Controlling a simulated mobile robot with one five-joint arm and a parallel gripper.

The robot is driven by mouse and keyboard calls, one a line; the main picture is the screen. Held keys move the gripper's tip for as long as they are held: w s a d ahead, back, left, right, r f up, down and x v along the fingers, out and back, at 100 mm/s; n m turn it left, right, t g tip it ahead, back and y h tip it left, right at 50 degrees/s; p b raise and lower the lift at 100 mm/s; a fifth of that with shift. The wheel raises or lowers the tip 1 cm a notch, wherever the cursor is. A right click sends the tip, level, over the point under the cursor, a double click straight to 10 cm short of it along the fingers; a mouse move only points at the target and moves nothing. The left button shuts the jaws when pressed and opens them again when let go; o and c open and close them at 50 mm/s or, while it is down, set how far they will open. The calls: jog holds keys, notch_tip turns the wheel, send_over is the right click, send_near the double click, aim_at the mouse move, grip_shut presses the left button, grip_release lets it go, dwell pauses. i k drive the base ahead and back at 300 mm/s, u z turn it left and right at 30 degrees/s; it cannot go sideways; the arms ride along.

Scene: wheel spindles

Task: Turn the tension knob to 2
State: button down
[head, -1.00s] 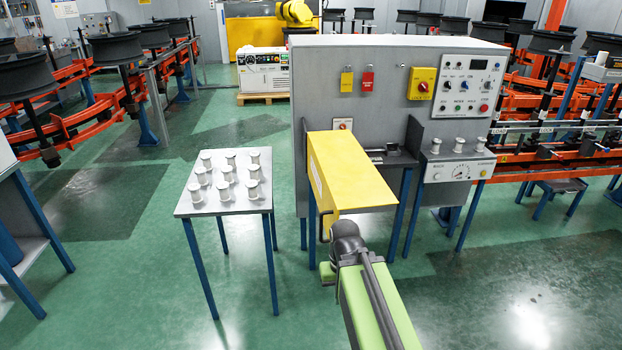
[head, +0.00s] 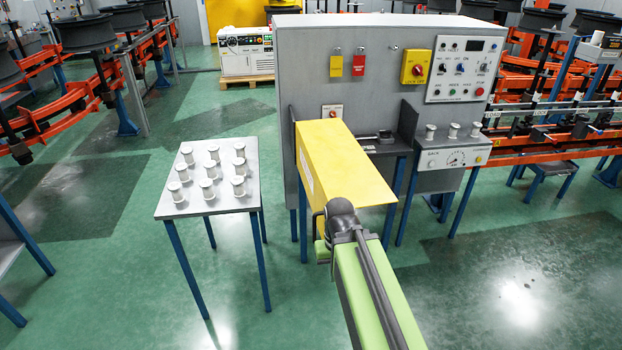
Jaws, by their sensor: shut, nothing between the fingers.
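A small round dial (head: 456,158), which looks like the tension knob, sits on the front of a pale grey box (head: 432,160) at the right of the machine. Its pointer and numbers are too small to read. My gripper (head: 341,210) is at the dark end of my green arm, in front of the yellow guard (head: 342,165) and well left of the dial. It is shut and empty; its fingers are hard to make out. Several white spools (head: 453,130) stand on the box's top.
The grey machine panel (head: 355,55) rises behind, with a yellow lock-off switch (head: 416,67) and a control panel (head: 465,69). A small table (head: 248,190) with several white spools stands at the left. Green floor (head: 500,240) is open at the right, below the box.

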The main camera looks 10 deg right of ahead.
aim_at(386, 134)
jog(key=z, duration=1.65)
jog(key=i, duration=2)
jog(key=z, duration=1.1)
jog(key=k, duration=0.1)
jog(key=u, duration=2.65)
jog(key=i, duration=1)
jog(key=u, duration=0.1)
